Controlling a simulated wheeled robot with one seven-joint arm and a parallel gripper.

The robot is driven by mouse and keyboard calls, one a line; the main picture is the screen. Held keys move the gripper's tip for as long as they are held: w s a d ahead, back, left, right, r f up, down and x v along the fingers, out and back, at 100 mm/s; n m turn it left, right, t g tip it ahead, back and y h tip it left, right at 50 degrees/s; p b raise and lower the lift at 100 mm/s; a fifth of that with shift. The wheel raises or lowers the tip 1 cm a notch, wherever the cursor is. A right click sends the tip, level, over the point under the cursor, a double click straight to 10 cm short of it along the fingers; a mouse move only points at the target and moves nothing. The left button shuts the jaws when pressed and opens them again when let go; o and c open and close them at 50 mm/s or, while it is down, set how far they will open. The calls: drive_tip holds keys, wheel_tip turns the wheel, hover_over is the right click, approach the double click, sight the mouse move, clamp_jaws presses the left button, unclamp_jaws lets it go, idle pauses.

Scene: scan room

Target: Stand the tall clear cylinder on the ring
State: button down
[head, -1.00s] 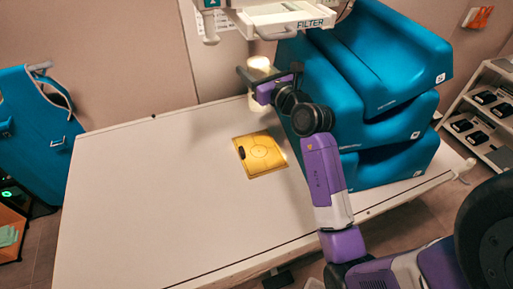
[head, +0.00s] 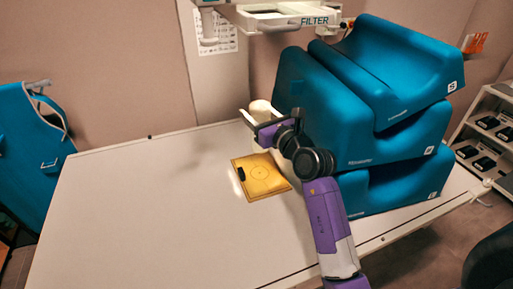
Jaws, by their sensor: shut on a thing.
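My gripper (head: 263,120) is shut on a pale, whitish cylinder (head: 261,107). It holds the cylinder roughly upright near the table's back edge; its lower part is partly hidden by the gripper. A yellow plate (head: 271,187) lies flat on the table below and in front of the gripper. A thin circle with cross lines, the ring (head: 262,172), is marked on the plate. The cylinder is apart from the plate. Its exact height above the table is hard to tell.
A small dark block (head: 241,173) lies on the plate's left part. Large teal wedge cushions (head: 370,120) are stacked right of my arm. An overhead unit marked FILTER (head: 285,18) hangs above. The white table (head: 140,210) is clear on the left.

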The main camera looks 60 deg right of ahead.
wheel_tip(320, 180, down, 11)
drive_tip(key=b, duration=0.3)
drive_tip(key=shift+f, duration=0.1)
drive_tip(key=c, duration=0.6)
unclamp_jaws()
drive_tip(key=shift+f, duration=0.15)
drive_tip(key=shift+o, duration=0.2)
